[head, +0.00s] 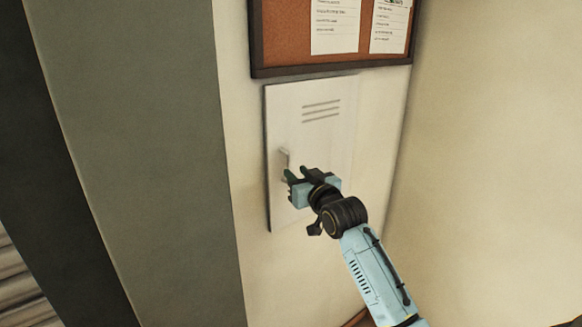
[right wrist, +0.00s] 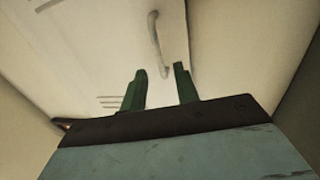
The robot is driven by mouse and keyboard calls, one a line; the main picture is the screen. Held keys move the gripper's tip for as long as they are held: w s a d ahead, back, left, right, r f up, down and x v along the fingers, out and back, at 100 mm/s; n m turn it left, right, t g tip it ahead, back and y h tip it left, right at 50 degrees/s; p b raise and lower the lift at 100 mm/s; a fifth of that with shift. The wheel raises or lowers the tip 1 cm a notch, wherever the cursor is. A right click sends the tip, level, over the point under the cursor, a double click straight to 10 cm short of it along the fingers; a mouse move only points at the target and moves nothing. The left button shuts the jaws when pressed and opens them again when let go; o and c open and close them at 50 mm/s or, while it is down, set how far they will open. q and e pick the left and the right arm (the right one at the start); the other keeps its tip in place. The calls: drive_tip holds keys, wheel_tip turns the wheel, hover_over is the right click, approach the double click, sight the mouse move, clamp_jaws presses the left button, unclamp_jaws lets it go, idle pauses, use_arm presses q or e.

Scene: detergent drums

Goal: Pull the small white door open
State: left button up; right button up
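The small white door (head: 335,130) is on the wall below the corkboard, with vent slots near its top, and looks closed. Its pale handle (head: 284,160) is near its left edge. My right gripper (head: 294,172) is in front of the door close to the handle. In the right wrist view the gripper (right wrist: 160,80) has its two green fingers apart with nothing between them. The handle (right wrist: 156,42) is there, just beyond the fingertips. I cannot tell whether a finger touches it. My left gripper is not in view.
A corkboard (head: 286,40) with pinned papers hangs just above the door. A grey-green wall section (head: 135,130) stands to the left and a bare cream wall (head: 490,150) to the right. The space in front of the door looks free apart from my right arm.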

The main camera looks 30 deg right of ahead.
sight(289, 166)
drive_tip(key=shift+w+d, duration=0.15)
drive_tip(key=shift+w, duration=0.95)
drive_tip(key=shift+w+d, duration=0.1)
drive_tip(key=shift+w, duration=0.95)
drive_tip(key=shift+c, duration=0.3)
clamp_jaws()
